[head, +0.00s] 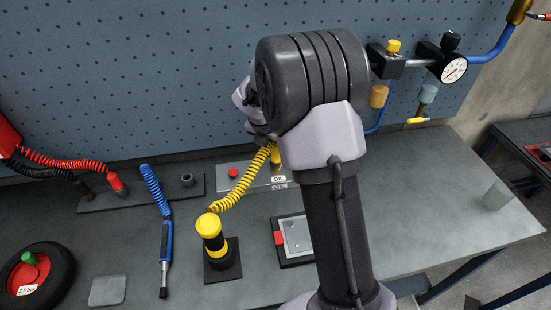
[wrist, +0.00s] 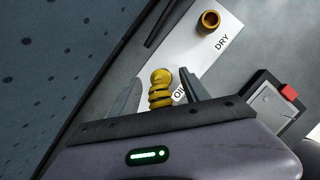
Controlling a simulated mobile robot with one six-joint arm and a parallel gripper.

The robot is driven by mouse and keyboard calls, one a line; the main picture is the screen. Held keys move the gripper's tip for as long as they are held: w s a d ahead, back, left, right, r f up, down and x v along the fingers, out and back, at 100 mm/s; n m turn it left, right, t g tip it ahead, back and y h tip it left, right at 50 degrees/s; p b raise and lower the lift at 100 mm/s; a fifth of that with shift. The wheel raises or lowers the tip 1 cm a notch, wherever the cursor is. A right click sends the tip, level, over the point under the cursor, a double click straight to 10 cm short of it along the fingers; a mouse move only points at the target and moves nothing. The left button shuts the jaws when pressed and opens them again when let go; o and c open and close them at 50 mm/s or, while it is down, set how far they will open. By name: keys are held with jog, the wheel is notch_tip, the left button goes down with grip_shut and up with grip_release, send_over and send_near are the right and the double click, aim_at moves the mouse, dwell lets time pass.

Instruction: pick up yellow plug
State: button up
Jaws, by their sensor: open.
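The yellow plug (head: 275,158) stands at the OIL label on a pale plate at the back of the bench, partly hidden by my arm. A yellow coiled hose (head: 240,190) runs from it toward the front left. In the wrist view the ridged yellow piece (wrist: 160,90) shows between my two fingers. My gripper (wrist: 160,80) is open, with one finger on each side of it. I cannot tell whether either finger touches it. In the head view the fingers are hidden behind my wrist.
A brass ring socket (wrist: 209,20) sits by the DRY label. A yellow-and-black cylinder (head: 215,240) stands on a dark base. A framed plate with a red tab (head: 295,240), a blue tool (head: 165,255) and a wheel (head: 38,275) lie around. The pegboard (head: 150,80) rises behind.

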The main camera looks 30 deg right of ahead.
jog(key=x, duration=0.2)
jog(key=shift+d+f, duration=0.15)
jog(key=shift+f, duration=0.2)
jog(key=shift+r, duration=0.15)
jog(key=shift+c, duration=0.8)
grip_shut()
jog(key=shift+r, duration=0.1)
